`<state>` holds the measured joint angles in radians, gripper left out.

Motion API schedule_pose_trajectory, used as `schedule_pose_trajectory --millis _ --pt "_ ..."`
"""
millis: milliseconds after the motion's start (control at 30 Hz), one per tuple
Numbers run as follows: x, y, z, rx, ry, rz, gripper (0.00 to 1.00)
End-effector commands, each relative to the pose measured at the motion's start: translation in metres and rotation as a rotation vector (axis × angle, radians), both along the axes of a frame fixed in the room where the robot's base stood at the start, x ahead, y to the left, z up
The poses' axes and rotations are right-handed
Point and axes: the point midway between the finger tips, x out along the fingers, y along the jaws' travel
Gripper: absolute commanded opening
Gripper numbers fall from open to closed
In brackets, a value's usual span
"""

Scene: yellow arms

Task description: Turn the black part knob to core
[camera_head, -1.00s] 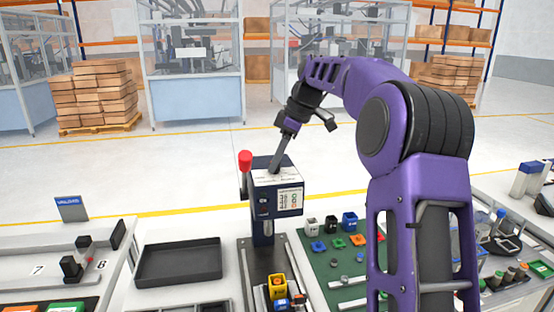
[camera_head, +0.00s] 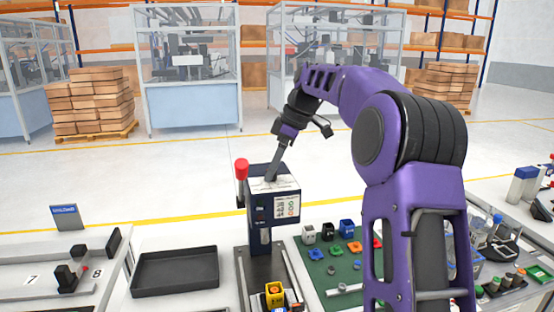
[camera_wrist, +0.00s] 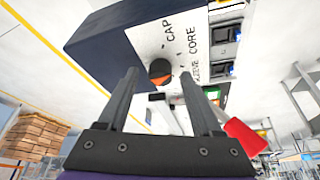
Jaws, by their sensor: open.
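The black part knob (camera_wrist: 160,70), with an orange mark on its lower side, sits on the white top plate of a dark blue press unit (camera_head: 262,207). The plate carries the labels CAP, CORE and SLEEVE, to the right of the knob in the wrist view. I cannot tell which label the mark points to. My gripper (camera_wrist: 159,82) is open, with one finger on each side of the knob and gaps visible. In the head view my gripper (camera_head: 271,179) reaches down to the top of the unit, and the knob is hidden there.
A lever with a red handle (camera_head: 241,169) stands at the left of the unit; its red end also shows in the wrist view (camera_wrist: 245,136). A black tray (camera_head: 174,272) lies to the left. A green mat (camera_head: 338,273) with several small parts lies to the right.

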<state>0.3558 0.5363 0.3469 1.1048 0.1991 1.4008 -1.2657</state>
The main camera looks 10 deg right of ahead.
Motion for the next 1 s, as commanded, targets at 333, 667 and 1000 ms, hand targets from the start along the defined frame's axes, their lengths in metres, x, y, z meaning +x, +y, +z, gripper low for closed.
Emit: schedule_pose_trajectory --millis 333,667,1000 --pt "-0.007 -0.021 0.054 0.0 -0.005 -0.003 0.67" --pt "-0.015 -0.038 0.1 0.0 -0.003 0.0 0.67" --pt "-0.017 -0.042 0.11 0.0 -0.001 -0.001 0.67"
